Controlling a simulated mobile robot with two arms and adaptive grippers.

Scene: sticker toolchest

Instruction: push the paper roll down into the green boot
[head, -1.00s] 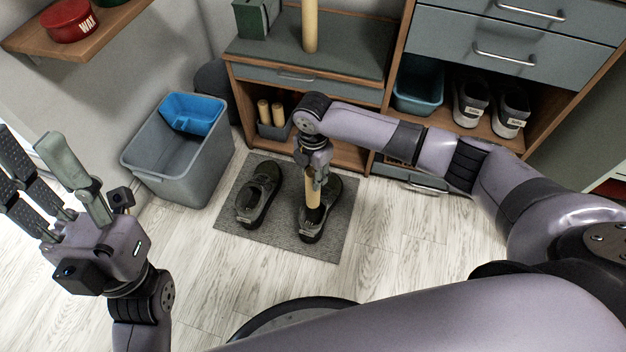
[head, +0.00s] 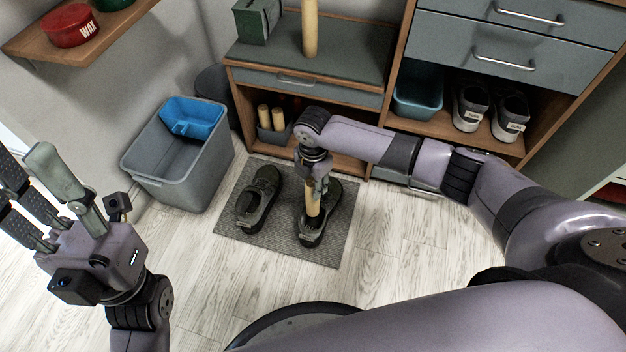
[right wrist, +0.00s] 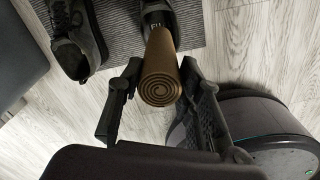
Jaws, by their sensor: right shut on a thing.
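The paper roll (head: 313,204), a tan cylinder, stands nearly upright with its lower end in the opening of the right-hand dark green-grey boot (head: 311,239) on the mat. In the right wrist view its spiral top end (right wrist: 160,87) faces the camera, between the two black fingers. My right gripper (head: 318,184) is shut on the roll from above. The boot shows partly behind the roll in the right wrist view (right wrist: 153,8); how deep the roll sits is hidden. My left gripper (head: 45,205) is open and empty, raised at the left, away from the boot.
The boot's mate (head: 258,198) stands left of it on the grey mat (head: 282,246). A grey bin (head: 170,185) with a blue tray (head: 192,118) is at the left. The cabinet (head: 345,55) stands close behind. Light wooden floor is clear in front.

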